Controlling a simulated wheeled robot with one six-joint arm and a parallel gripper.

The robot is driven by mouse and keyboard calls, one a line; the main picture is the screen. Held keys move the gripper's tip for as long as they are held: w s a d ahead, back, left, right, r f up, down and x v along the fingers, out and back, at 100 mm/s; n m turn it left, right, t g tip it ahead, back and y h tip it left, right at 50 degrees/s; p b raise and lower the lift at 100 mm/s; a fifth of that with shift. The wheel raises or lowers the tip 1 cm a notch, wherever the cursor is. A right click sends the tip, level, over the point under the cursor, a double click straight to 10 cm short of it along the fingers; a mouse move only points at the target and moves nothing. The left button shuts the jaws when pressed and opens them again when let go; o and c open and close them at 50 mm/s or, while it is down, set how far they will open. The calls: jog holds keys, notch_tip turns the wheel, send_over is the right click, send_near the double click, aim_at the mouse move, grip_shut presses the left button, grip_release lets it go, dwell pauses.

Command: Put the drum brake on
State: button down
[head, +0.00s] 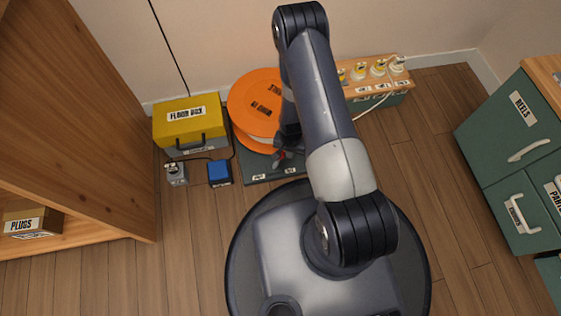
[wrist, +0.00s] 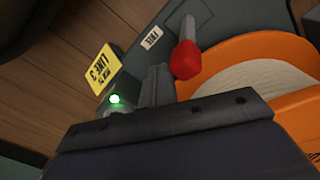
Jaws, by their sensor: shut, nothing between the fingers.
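The orange cable drum (head: 258,88) stands on a dark base (head: 252,165) against the wall; its orange rim also shows in the wrist view (wrist: 235,62). In the wrist view a lever with a red knob (wrist: 187,58) on a grey shaft stands beside the drum. A small white label (wrist: 151,38), seemingly reading "FREE", lies to its left. My gripper (wrist: 157,84) is shut and empty, close to the knob in the picture; whether they touch I cannot tell. In the head view my gripper (head: 288,155) is low over the base, with my arm hiding the drum's right side.
A yellow floor box (head: 190,118), a grey device (head: 177,173) and a blue box (head: 219,172) sit left of the base. A socket row (head: 375,75) stands at right. A green light (wrist: 114,99) glows by a yellow label (wrist: 103,67). The floor toward the drawers (head: 515,140) is clear.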

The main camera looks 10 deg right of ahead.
jog(key=shift+a+b, duration=0.35)
jog(key=shift+a, duration=1.8)
jog(key=shift+d+r+p, duration=0.3)
jog(key=shift+r+p, duration=0.45)
jog(key=shift+r, duration=0.45)
jog(key=shift+d+r+p, duration=0.25)
jog(key=shift+r+p, duration=0.45)
jog(key=shift+r, duration=0.45)
jog(key=shift+d+r+p, duration=0.3)
jog(key=shift+r+p, duration=0.45)
jog(key=shift+r, duration=0.45)
jog(key=shift+f, duration=0.1)
jog(key=f+b, duration=0.1)
jog(key=f, duration=0.1)
jog(key=a+f+b, duration=0.1)
jog(key=f+b, duration=0.1)
jog(key=f, duration=0.1)
jog(key=f+b, duration=0.1)
jog(key=f, duration=0.1)
jog(key=shift+a+f+b, duration=0.25)
jog(key=shift+a+b, duration=0.05)
jog(key=shift+b, duration=0.1)
jog(key=shift+d+r+p, duration=0.3)
jog(key=shift+d+p, duration=0.05)
jog(key=shift+d, duration=0.3)
jog(key=shift+a, duration=0.1)
